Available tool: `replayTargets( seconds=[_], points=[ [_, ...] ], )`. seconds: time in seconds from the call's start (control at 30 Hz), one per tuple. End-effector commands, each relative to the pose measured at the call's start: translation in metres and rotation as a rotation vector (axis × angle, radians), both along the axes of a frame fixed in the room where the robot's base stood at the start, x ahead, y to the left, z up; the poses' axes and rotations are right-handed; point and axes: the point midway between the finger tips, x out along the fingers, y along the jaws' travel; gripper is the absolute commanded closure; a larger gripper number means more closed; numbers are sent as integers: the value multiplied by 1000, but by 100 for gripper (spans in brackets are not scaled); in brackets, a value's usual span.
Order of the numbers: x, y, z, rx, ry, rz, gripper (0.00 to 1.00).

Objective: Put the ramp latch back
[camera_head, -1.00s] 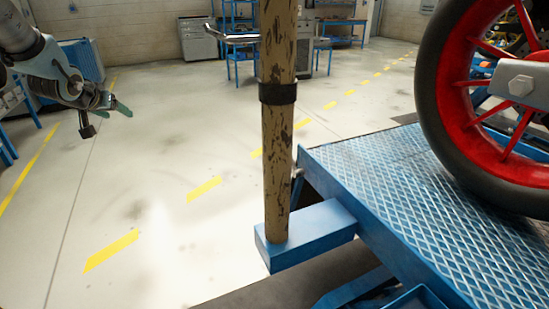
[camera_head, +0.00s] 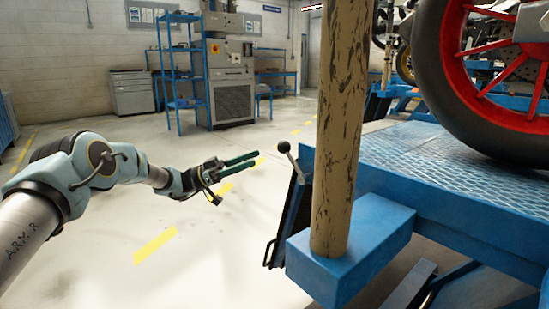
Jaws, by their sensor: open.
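My gripper (camera_head: 255,159) has two dark green fingers, is open and empty, and points right. In the picture it is just left of the knob, apart from it; I cannot tell how far in depth.
A scuffed wooden post (camera_head: 340,130) stands in a blue block (camera_head: 350,245) right of the latch, an obstacle. A red-spoked wheel (camera_head: 490,70) rests on the platform. A blue shelf rack (camera_head: 185,75) and grey machine (camera_head: 232,70) stand behind. The floor at left is clear.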

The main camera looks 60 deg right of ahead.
Motion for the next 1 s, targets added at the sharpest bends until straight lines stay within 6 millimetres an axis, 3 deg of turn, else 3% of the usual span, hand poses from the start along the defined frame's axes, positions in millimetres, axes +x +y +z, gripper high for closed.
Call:
replayTargets(
  seconds=[0.53,1.0],
  points=[
    [-71,-38,36,-2,-1,2,24],
    [-84,-45,42,-1,-1,5,24]
  ],
)
